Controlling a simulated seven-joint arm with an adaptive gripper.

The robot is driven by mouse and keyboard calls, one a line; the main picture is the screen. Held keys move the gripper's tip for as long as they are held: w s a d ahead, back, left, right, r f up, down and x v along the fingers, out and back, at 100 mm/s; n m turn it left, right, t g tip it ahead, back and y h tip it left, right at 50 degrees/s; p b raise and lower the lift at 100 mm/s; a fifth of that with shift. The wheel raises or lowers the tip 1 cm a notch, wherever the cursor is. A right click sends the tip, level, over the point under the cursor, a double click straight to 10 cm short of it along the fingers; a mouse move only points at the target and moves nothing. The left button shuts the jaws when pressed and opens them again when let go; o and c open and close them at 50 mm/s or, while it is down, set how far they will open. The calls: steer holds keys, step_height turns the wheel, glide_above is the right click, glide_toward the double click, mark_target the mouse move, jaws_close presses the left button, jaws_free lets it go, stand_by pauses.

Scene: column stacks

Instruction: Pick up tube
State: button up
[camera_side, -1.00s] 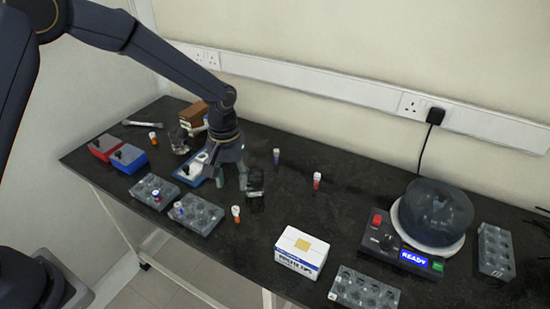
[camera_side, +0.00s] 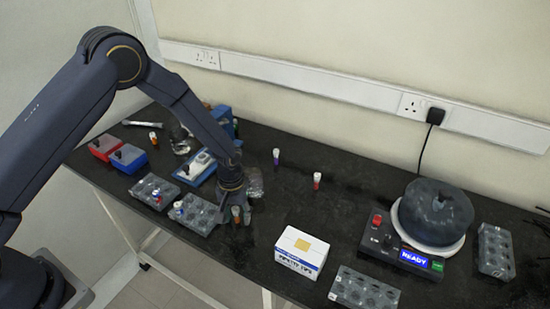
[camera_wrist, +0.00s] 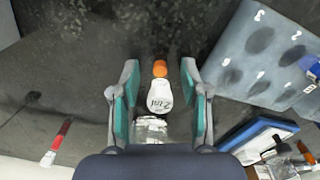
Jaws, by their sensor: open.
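In the side view the tube (camera_side: 236,212) is partly hidden by my gripper (camera_side: 237,216), which is low over the bench. In the wrist view my gripper (camera_wrist: 158,72) is open around the tube and holds nothing. Other tubes stand apart: a purple-capped one (camera_side: 276,156), a red-capped one (camera_side: 317,180) and another orange-capped one (camera_side: 154,137) at the back left.
Grey racks (camera_side: 200,217) with a tube or two lie left of my gripper. A clear container (camera_side: 255,184) stands close behind it. A white box (camera_side: 301,252) and a centrifuge (camera_side: 435,218) are to the right. The bench between the red-capped tube and the box is clear.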

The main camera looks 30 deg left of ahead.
steer(key=shift+c, duration=0.4)
steer(key=c, duration=0.6)
steer(key=shift+r, duration=0.1)
steer(key=shift+c, duration=0.2)
